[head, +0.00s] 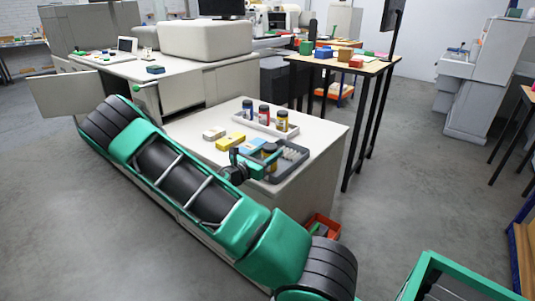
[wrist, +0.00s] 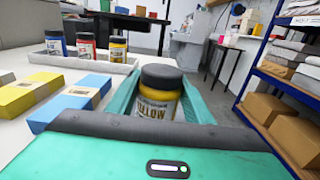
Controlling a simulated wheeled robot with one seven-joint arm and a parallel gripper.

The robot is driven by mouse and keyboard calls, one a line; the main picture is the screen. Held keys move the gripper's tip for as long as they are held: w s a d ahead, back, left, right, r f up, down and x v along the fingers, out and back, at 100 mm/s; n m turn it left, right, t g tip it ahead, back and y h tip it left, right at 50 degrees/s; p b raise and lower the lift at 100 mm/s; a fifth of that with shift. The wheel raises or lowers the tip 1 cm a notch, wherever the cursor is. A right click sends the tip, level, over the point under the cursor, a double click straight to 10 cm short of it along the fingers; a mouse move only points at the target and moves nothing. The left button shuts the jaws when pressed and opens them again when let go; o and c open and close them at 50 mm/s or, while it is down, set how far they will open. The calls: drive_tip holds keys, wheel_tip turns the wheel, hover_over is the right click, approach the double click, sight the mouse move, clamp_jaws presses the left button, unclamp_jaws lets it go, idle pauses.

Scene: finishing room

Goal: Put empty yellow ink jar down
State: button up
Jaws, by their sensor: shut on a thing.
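My gripper (wrist: 159,98) is shut on a yellow ink jar (wrist: 158,107) with a black lid and a label reading "YELLOW". In the wrist view the jar stands nearly upright between the two green fingers, and its bottom is hidden by my gripper. In the head view my gripper (head: 257,161) holds the jar (head: 270,156) at the left part of a dark grey tray (head: 290,173) with a ribbed section. I cannot tell whether the jar touches the tray. How full the jar is cannot be seen.
On the white cabinet top (head: 330,132), a white tray (head: 240,118) holds blue, red and yellow jars. White (head: 214,132), yellow (head: 231,141) and blue (head: 252,146) boxes lie nearby, close to my arm. A red bin (head: 322,228) stands on the floor. The cabinet top's right side is bare.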

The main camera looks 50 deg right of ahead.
drive_tip(key=o, duration=1.1)
drive_tip(key=a, duration=1.2)
drive_tip(key=s+d+m+g+y, duration=0.1)
drive_tip(key=s+m, duration=0.1)
drive_tip(key=s+m+g+y, duration=0.1)
drive_tip(key=s+m, duration=0.1)
drive_tip(key=s, duration=0.1)
drive_tip(key=s+d+m+g+y, duration=0.1)
drive_tip(key=s+m+g, duration=0.1)
drive_tip(key=s, duration=0.1)
drive_tip(key=shift+d+f+m+y, duration=0.3)
drive_tip(key=shift+f+m+y, duration=0.05)
drive_tip(key=shift+m+y, duration=0.05)
drive_tip(key=s+a+r+m+t+y, duration=0.1)
drive_tip(key=s+a+r+m+y, duration=0.4)
drive_tip(key=s+a+m+y, duration=0.2)
drive_tip(key=s+a+r+m+t+y, duration=0.1)
drive_tip(key=s+a+r+m+y, duration=0.3)
drive_tip(key=s+a+m+y, duration=0.3)
drive_tip(key=s+a+m, duration=0.1)
drive_tip(key=s+m, duration=0.3)
drive_tip(key=s, duration=0.1)
drive_tip(key=shift+s+r, duration=0.25)
drive_tip(key=shift+r, duration=0.1)
